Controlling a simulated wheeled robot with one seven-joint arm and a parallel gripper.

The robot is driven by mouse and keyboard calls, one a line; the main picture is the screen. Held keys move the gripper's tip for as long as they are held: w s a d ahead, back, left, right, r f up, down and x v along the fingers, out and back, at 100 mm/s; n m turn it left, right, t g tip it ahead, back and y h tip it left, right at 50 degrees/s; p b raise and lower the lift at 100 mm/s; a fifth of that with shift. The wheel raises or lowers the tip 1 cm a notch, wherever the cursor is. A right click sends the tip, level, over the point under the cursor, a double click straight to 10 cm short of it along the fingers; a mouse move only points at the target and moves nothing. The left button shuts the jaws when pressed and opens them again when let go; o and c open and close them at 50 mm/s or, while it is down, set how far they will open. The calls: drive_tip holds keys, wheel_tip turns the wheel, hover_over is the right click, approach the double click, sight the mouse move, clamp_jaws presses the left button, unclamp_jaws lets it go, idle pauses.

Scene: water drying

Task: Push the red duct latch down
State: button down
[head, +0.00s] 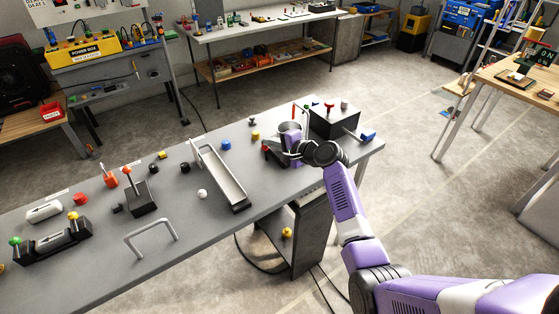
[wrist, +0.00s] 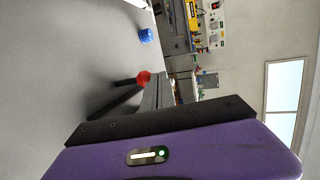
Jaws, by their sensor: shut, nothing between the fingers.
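A red knob on a dark rod, which I take to be the duct latch, shows in the wrist view (wrist: 143,77). In the head view a small red spot (head: 265,148) at the left side of my gripper appears to be the same knob. My gripper (head: 275,154) is shut and empty, low over the right part of the grey table. In the wrist view its dark fingers (wrist: 157,93) end right beside the knob; I cannot tell whether they touch. The latch's base is mostly hidden by my gripper and wrist.
A blue piece (head: 226,145) stands left of my gripper on the grey table (head: 90,215). A grey-white channel (head: 220,175) lies farther left. A black box (head: 335,121) with a red-topped knob (head: 329,104) stands behind my wrist. A blue-ended lever (head: 368,135) sticks out at the right edge.

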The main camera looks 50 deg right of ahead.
drive_tip(key=shift+w+d+b, duration=0.2)
drive_tip(key=shift+w+b, duration=0.05)
drive_tip(key=shift+w, duration=0.35)
drive_tip(key=shift+w+d+b, duration=0.15)
drive_tip(key=shift+w+b, duration=0.1)
drive_tip(key=shift+w, duration=0.3)
drive_tip(key=shift+r, duration=0.2)
idle(0.6)
drive_tip(key=shift+r+p, duration=0.7)
drive_tip(key=shift+p, duration=0.05)
drive_tip(key=shift+r, duration=0.1)
